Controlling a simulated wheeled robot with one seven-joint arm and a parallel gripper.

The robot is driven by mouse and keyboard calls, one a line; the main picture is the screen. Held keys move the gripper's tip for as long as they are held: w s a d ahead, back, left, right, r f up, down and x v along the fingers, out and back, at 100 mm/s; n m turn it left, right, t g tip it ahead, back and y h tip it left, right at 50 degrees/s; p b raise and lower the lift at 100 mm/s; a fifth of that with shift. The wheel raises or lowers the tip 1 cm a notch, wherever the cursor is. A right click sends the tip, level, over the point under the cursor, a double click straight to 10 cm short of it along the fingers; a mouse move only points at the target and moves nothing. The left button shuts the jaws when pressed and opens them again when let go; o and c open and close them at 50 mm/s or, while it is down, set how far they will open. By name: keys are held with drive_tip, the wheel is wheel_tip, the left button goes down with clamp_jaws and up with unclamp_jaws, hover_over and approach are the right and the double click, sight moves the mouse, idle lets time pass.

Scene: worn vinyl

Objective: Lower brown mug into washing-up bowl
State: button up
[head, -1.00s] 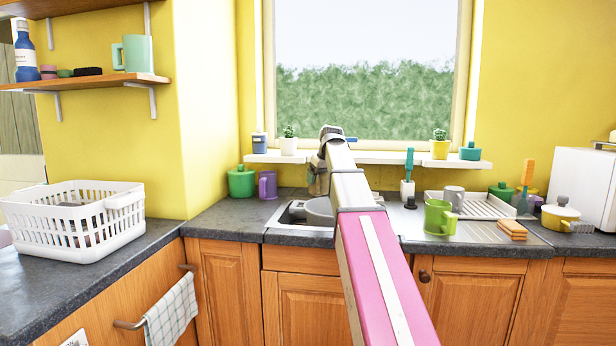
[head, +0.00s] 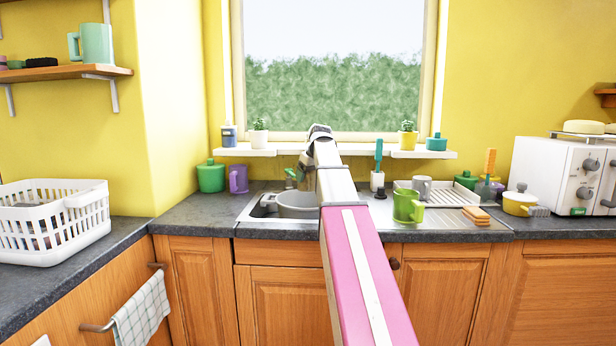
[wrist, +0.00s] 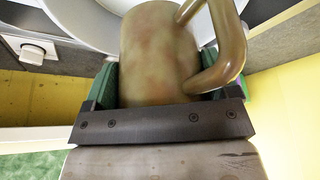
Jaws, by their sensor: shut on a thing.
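The brown mug (wrist: 158,50) fills the top middle of the wrist view, its handle (wrist: 232,45) on the right. My gripper (wrist: 158,82) is shut on it, with a green finger on each side. The washing-up bowl (head: 297,206) is a grey round bowl in the sink in the head view. A pale curved rim (wrist: 68,18), likely the bowl's, shows behind the mug in the wrist view. In the head view my arm hides most of the gripper and mug, above the sink. I cannot tell the mug's height over the bowl.
A green mug (head: 407,206) and a grey mug (head: 422,187) stand by the drainer right of the sink. A purple mug (head: 238,179) and green pot (head: 211,177) stand left. The window sill (head: 275,152) with small plants runs behind the sink.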

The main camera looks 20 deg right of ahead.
idle(0.4)
wheel_tip(320, 180, down, 12)
drive_tip(key=shift+f, duration=0.2)
idle(2.3)
drive_tip(key=shift+f, duration=1.7)
idle(1.5)
drive_tip(key=o, duration=1)
